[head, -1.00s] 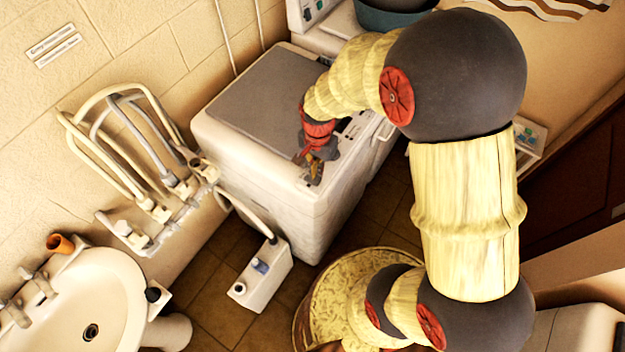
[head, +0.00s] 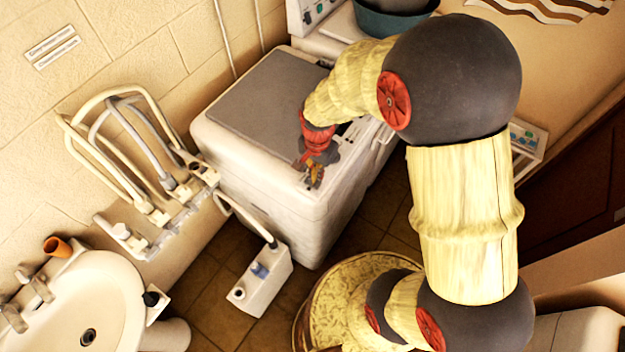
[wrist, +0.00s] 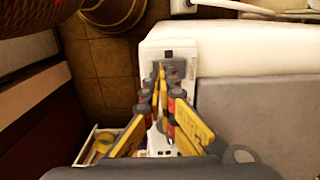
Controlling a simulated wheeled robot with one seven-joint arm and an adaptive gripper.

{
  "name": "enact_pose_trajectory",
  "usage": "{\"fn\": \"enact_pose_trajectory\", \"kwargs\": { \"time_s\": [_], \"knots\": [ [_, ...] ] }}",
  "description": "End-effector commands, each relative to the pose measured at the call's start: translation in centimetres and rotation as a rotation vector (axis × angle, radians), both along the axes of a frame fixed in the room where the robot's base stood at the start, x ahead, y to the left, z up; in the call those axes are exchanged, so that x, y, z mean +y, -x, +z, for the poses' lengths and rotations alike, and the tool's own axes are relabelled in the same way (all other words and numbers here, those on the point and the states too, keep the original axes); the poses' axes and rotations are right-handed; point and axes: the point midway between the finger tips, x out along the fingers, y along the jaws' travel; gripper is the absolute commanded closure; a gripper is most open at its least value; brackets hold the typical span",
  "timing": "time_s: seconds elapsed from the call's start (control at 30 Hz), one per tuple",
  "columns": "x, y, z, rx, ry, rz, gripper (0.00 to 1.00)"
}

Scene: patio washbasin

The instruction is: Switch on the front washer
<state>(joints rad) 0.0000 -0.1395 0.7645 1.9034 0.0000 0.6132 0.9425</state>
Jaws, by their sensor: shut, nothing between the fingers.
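The front washer (head: 262,185) is a white machine with a grey lid, standing against the wall in the head view. Its white body also shows in the wrist view (wrist: 245,48). A control strip runs along its right edge, partly hidden by my arm. My gripper (head: 315,180) is over the near end of that strip. In the wrist view my gripper (wrist: 160,72) is shut and empty, its yellow fingertips together over a grey patch of the panel. A small dark square (wrist: 168,54) shows just beyond the tips. I cannot tell whether the tips touch the panel.
Another white machine with a control panel (head: 318,10) stands behind, with a dark teal tub (head: 395,18) on it.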

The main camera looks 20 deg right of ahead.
Motion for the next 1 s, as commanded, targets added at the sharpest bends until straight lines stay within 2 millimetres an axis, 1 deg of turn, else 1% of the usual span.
{"fn": "enact_pose_trajectory", "kwargs": {
  "time_s": [0.57,1.0],
  "knots": [
    [0.00,0.00,-0.04,0.000,0.000,0.000,1.00],
    [0.00,0.01,-0.61,0.000,0.000,0.000,1.00]
  ]
}}
